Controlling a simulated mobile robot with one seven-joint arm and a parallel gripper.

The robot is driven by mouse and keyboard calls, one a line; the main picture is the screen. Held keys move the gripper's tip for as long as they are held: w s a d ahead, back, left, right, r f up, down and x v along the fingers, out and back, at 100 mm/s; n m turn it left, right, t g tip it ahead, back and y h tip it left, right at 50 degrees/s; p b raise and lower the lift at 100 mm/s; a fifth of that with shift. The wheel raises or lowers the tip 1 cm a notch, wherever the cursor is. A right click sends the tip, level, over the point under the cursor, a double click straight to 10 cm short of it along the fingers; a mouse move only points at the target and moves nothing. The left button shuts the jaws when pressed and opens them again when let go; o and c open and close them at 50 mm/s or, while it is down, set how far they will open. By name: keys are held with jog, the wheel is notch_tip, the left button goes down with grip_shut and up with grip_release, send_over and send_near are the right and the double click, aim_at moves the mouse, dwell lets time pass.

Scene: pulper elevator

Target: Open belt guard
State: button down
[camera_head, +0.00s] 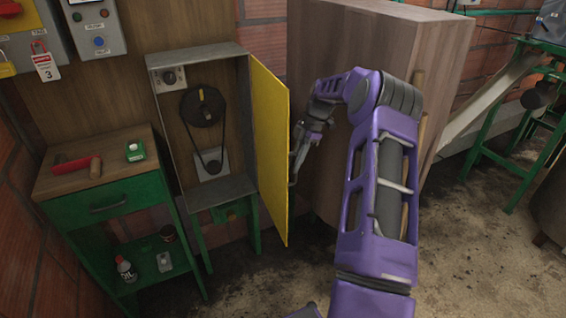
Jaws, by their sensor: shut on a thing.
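The belt guard (270,145) is a yellow door hinged on the right side of a grey metal housing (200,55). It stands swung open, jutting out towards me, and its yellow inner face shows. Inside the housing, a dark pulley (203,107), a belt and a smaller lower pulley (209,163) are in plain view. My gripper (295,172) is on the right, outer side of the guard, close to its edge, and is shut on the guard's handle side. The handle itself is mostly hidden by the guard and the fingers.
A large wooden cabinet (345,50) stands right behind my arm. A green drawer bench (110,197) with a red-handled tool (76,163) and a small green box (135,151) is at the left. Open dirt floor lies in front.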

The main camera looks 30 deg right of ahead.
jog(key=shift+d, duration=0.55)
jog(key=c, duration=0.8)
grip_release()
jog(key=shift+c, duration=0.2)
notch_tip(320, 180, up, 10)
jog(key=p, duration=0.1)
jog(key=shift+r, duration=0.1)
